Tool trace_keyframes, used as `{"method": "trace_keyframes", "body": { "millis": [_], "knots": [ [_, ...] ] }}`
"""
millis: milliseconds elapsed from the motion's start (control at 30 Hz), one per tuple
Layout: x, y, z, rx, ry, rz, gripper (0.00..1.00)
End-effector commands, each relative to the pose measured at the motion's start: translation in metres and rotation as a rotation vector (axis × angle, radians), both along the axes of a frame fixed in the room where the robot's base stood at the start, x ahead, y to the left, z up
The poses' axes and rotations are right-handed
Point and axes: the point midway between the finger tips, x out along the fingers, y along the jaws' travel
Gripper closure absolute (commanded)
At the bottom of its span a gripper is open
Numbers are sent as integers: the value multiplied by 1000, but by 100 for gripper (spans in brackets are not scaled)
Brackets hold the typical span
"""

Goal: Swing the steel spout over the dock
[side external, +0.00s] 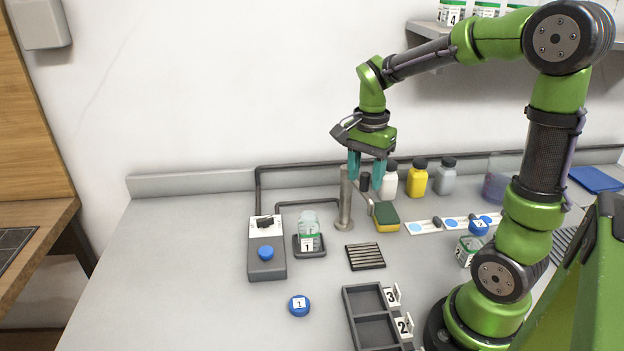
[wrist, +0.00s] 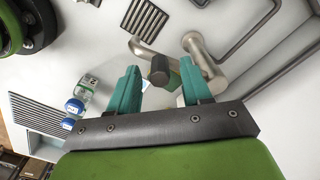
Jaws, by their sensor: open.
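The steel spout (side external: 366,199) reaches right from its upright steel post (side external: 345,205), toward the sponge. In the wrist view the spout (wrist: 146,50) and post (wrist: 207,68) also show. A dark knob (wrist: 160,69) stands on the spout. My gripper (side external: 366,171) points down at the knob with teal fingers open. In the wrist view the knob lies between the fingertips of my gripper (wrist: 160,70); I cannot tell whether they touch it. A dark square tray (side external: 323,254), apparently the dock, holds clear jar 1 (side external: 309,232), left of the post.
A green-yellow sponge (side external: 386,217) lies right of the post. A slatted grate (side external: 365,257) lies in front. A control box (side external: 266,258) with blue button stands left of the dock. Bottles (side external: 417,178) stand behind. A blue lid (side external: 299,305) and divided tray (side external: 372,316) lie in front.

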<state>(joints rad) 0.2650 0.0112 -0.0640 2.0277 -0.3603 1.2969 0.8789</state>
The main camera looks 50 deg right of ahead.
Motion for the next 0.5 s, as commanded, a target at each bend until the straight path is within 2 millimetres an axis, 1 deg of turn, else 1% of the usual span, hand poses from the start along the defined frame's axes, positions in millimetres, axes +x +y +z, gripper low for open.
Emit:
{"method": "trace_keyframes", "body": {
  "millis": [33, 133, 400, 433, 500],
  "knots": [
    [0, 0, -5, 0, 2, 0, 51],
    [0, 0, -10, 0, 1, 0, 51],
    [0, 0, -11, 0, 0, 0, 51],
    [0, 0, -11, 0, 0, 0, 53],
    [0, 0, -11, 0, 0, 0, 64]
  ]
}}
